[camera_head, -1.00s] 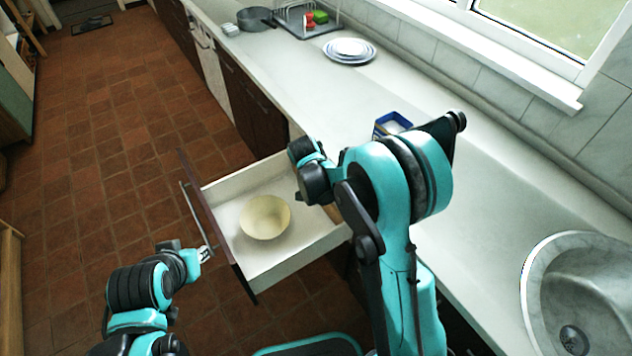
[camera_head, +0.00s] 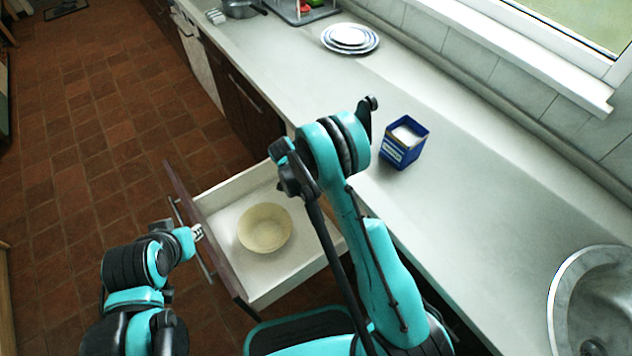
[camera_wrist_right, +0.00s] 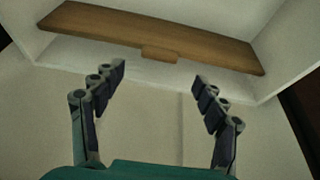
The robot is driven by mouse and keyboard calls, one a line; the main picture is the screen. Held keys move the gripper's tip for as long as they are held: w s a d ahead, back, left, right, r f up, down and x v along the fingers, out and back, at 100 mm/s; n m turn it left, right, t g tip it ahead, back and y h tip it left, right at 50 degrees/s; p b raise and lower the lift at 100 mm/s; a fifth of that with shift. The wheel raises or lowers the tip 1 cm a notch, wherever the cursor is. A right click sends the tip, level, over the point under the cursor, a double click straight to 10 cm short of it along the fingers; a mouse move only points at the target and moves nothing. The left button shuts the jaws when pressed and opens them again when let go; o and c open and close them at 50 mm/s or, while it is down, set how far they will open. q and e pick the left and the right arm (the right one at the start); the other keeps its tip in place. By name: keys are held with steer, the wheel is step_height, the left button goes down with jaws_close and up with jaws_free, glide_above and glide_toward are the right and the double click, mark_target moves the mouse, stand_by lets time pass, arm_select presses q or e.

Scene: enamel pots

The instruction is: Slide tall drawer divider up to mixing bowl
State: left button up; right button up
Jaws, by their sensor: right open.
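The cream mixing bowl (camera_head: 265,228) sits on the floor of the open white drawer (camera_head: 262,288) in the head view. The tall drawer divider (camera_wrist_right: 155,32) is a wooden board with a small tab (camera_wrist_right: 160,54) on its edge; it spans the drawer in the right wrist view. My arm hides it in the head view. My right gripper (camera_wrist_right: 160,80) is open, its fingers apart with the tab ahead between them, not gripped. My left gripper (camera_head: 198,233) is beside the drawer front; its finger state is too small to tell.
A blue box (camera_head: 404,143) stands on the counter near my right arm. Stacked plates (camera_head: 350,38) and a pan (camera_head: 240,8) are farther back, and a round sink (camera_head: 598,300) is at right. The drawer's walls surround the bowl and divider.

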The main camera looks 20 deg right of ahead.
steer(key=b, duration=0.2)
glide_above(319, 196)
steer(key=f, duration=0.6)
steer(key=shift+w+a+f, duration=0.1)
steer(key=shift+w, duration=0.2)
arm_select(q)
step_height(319, 196, down, 3)
steer(key=shift+s+r, duration=0.1)
steer(key=shift+r, duration=0.05)
